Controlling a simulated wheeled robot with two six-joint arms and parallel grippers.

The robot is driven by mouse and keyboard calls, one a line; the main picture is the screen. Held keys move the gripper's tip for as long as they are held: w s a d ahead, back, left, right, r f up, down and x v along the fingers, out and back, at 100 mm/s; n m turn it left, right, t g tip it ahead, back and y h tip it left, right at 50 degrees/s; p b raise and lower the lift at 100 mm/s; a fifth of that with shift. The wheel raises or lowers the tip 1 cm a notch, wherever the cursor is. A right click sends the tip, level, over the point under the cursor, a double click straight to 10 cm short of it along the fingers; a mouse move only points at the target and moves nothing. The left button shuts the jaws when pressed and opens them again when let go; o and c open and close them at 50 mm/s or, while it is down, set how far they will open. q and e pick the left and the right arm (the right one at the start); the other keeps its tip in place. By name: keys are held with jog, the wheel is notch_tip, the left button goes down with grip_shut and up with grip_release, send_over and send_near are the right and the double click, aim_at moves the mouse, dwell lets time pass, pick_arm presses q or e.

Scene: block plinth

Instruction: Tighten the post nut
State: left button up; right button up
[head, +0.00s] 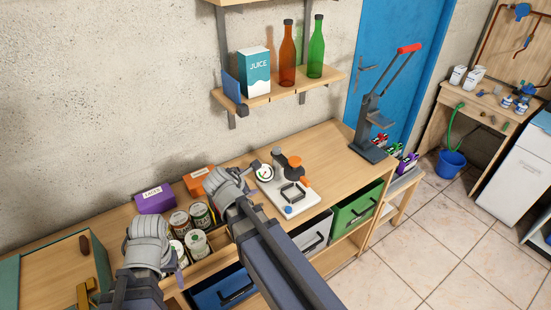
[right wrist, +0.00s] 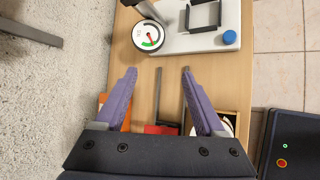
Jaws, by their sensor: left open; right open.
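A white base plate (head: 312,203) on the workbench carries a grey post (head: 278,158), a round dial gauge (head: 264,172), orange parts (head: 294,160), a dark square frame (head: 292,193) and a blue knob (head: 288,210). I cannot tell which part is the post nut. The right wrist view shows the plate (right wrist: 190,43), gauge (right wrist: 148,36), frame (right wrist: 204,14) and blue knob (right wrist: 230,37). My right gripper (right wrist: 158,72) is open and empty, left of the plate in the head view. My left gripper (head: 148,243) is open, farther left near the cans; its fingers are mostly hidden.
Several cans (head: 198,243), a purple box (head: 154,200) and an orange box (head: 197,180) stand left of the plate. A grey press with a red handle (head: 409,48) stands at the right end. A shelf (head: 270,98) holds bottles and a juice carton. Bare bench lies behind the plate.

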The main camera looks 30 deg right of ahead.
aim_at(276, 150)
jog(key=shift+w+d+f+n+t+h+b, duration=0.1)
jog(key=shift+w+d+n+t+h+b, duration=0.4)
jog(key=shift+w+d+n+b, duration=1.1)
jog(key=shift+w+d+f+n+t+h+b, duration=0.1)
jog(key=shift+w+d+n+t+h+b, duration=0.4)
jog(key=shift+w+d+n, duration=2.15)
jog(key=shift+w+d+f+n+t+h+b, duration=0.1)
jog(key=shift+w+d+n+t+h+b, duration=0.7)
jog(key=shift+d, duration=2.7)
jog(key=shift+g+y, duration=0.3)
grip_shut()
